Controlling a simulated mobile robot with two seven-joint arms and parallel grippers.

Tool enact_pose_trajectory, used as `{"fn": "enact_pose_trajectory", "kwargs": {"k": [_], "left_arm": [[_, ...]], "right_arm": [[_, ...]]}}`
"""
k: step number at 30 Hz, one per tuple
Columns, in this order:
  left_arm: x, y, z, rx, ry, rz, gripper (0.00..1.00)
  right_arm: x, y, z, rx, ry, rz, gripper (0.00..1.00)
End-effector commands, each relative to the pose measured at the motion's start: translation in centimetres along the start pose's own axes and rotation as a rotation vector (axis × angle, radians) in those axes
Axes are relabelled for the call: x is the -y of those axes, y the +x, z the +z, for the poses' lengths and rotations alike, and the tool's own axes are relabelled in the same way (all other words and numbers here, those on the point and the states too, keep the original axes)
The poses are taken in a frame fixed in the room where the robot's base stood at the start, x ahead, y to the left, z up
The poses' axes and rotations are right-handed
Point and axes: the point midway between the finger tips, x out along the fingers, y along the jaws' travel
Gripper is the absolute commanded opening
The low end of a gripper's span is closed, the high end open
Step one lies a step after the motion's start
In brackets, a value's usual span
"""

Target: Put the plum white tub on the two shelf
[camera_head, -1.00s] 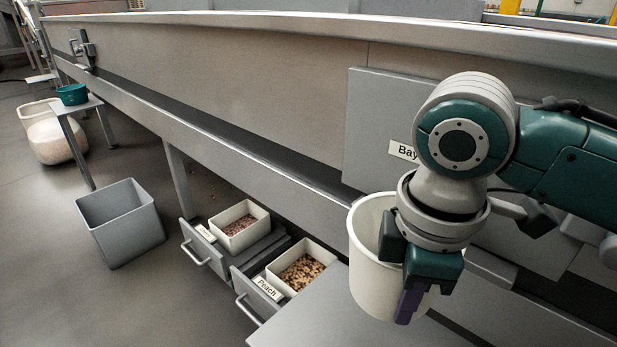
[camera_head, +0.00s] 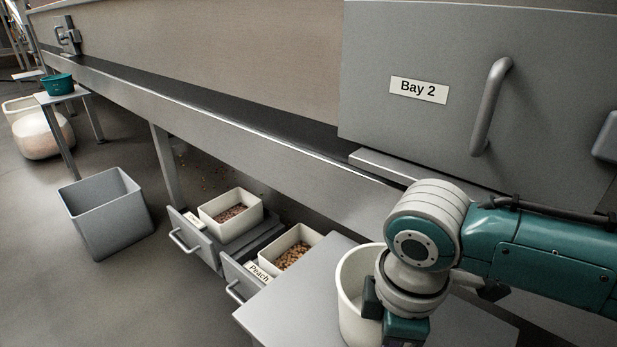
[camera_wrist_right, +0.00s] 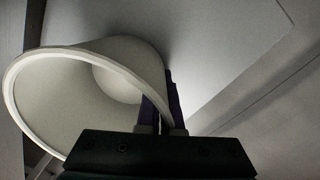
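A large white tub (camera_head: 350,290) is in the grip of my right gripper (camera_head: 395,318); the wrist view shows it too (camera_wrist_right: 75,90), empty inside. The fingers (camera_wrist_right: 163,105) are shut on its wall at the rim. The tub is over or on a grey tabletop (camera_head: 285,305); I cannot tell whether its base touches. No plum marking shows on it. A grey panel with a handle and the sign "Bay 2" (camera_head: 418,90) is at the upper right, with a narrow grey ledge (camera_head: 375,163) beneath. My left gripper is out of view.
Two pulled-out drawers hold small white bins of pieces, one labelled "Peach" (camera_head: 258,273), the other label (camera_head: 194,219) too small to read. A grey open bin (camera_head: 108,215) stands on the floor. A long metal rail (camera_head: 220,115) crosses the view.

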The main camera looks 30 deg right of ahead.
Motion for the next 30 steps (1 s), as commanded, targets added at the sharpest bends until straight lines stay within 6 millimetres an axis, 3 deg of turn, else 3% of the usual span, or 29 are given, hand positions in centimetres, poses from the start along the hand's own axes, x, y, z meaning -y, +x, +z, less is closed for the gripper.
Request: {"fn": "enact_pose_trajectory", "kwargs": {"k": [8,17,26,30], "left_arm": [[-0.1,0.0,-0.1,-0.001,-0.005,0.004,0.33],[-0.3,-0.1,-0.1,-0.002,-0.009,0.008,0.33],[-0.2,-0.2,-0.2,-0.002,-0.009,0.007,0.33],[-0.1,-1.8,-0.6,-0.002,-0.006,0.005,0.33]], "right_arm": [[0.0,0.1,0.0,0.0,0.0,0.001,0.0],[0.0,0.1,0.0,0.0,0.0,0.0,0.33],[-0.1,-0.3,0.0,-0.001,0.0,0.001,0.33],[-0.1,-2.6,0.0,-0.001,-0.001,0.001,0.33]]}}
